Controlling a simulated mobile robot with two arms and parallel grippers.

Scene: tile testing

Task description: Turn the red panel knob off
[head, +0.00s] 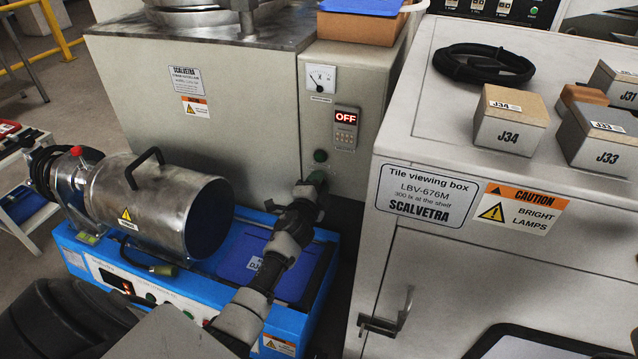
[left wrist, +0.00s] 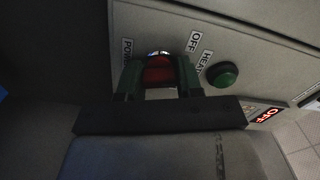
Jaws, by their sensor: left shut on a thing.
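The red knob (left wrist: 160,72) sits on the grey panel in the left wrist view, between the green fingers of my left gripper (left wrist: 159,78). The gripper is shut on the knob. Labels reading OFF and HEAT, and a partly hidden POW label, are beside it. In the head view, my left gripper (head: 315,180) reaches the lower front of the grey machine (head: 250,110) and hides the knob. A red OFF display (head: 346,117) is lit above. My right gripper is not in view.
A green button (left wrist: 222,75) is close beside the knob; it also shows in the head view (head: 320,155). A blue unit with a metal cylinder (head: 160,205) stands below left. The tile viewing box (head: 490,240) stands close on the right, with small labelled boxes on top.

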